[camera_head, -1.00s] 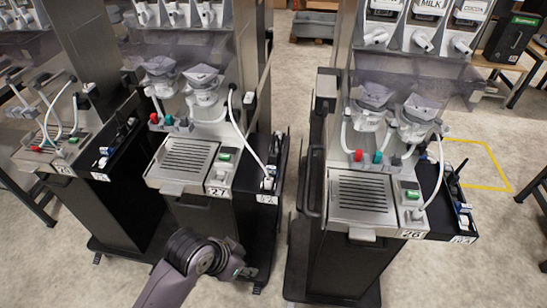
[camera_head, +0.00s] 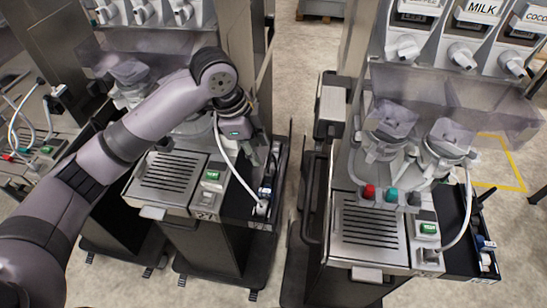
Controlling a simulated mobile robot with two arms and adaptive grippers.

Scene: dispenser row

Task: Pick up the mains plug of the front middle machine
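The middle machine (camera_head: 178,171) of those in view has a drip grate, a green switch and a black side tray (camera_head: 236,208). A white cable (camera_head: 231,160) runs down from it to a white plug (camera_head: 262,207) lying at the front of that tray. My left arm reaches in from the left across this machine. My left gripper (camera_head: 262,152) points down over the back of the side tray, above and behind the plug and apart from it. Its fingers are dark and partly overlapped, so their opening is unclear. My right gripper is out of view.
Another machine (camera_head: 367,222) stands to the right, with its own white cable (camera_head: 465,215) and side tray. Part of a third machine (camera_head: 62,148) shows at the left behind my arm. A narrow floor gap (camera_head: 300,110) lies between the middle and right machines.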

